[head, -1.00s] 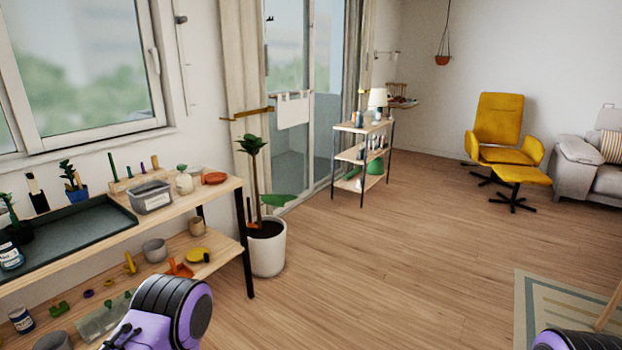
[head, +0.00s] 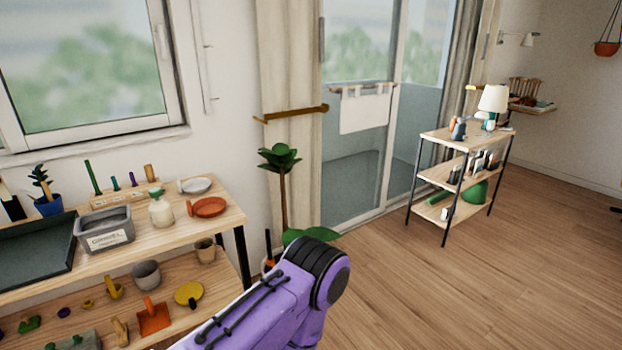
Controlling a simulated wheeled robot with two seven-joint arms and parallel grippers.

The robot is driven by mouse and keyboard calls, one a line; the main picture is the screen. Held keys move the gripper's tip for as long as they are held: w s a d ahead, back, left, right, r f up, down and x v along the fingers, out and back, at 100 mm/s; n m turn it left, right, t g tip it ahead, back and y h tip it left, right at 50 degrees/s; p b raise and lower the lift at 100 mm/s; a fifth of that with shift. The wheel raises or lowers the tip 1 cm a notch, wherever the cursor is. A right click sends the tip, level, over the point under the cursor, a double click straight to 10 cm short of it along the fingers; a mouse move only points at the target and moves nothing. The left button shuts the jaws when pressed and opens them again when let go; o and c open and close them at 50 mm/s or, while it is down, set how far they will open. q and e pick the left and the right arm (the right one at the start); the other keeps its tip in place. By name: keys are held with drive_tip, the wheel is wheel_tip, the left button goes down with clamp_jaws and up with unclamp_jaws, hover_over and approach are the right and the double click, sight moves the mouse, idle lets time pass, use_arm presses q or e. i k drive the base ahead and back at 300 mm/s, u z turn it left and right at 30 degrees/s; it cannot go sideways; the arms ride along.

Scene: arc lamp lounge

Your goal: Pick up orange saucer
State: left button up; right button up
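The orange saucer (head: 209,207) lies on the top board of the wooden shelf (head: 236,216), near its right end. A pale grey saucer (head: 197,185) lies just behind it, and a cream bottle with a green top (head: 161,209) stands to its left. A purple arm link of mine reaches in from the bottom, in front of the shelf's right end. Neither of my grippers shows in the head view.
A grey bin (head: 105,232) and a dark tray (head: 38,254) stand left on the top board. The lower board holds a yellow saucer (head: 189,294), pots and tools. A potted plant (head: 281,190) stands right of the shelf. Floor is clear toward the three-tier rack (head: 455,175).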

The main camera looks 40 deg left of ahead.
sight(211, 207)
drive_tip(key=u, duration=0.15)
drive_tip(key=i, duration=1.3)
drive_tip(key=u, duration=0.85)
drive_tip(key=i, duration=0.8)
drive_tip(key=u, duration=1.5)
drive_tip(key=i, duration=0.8)
drive_tip(key=u, duration=0.65)
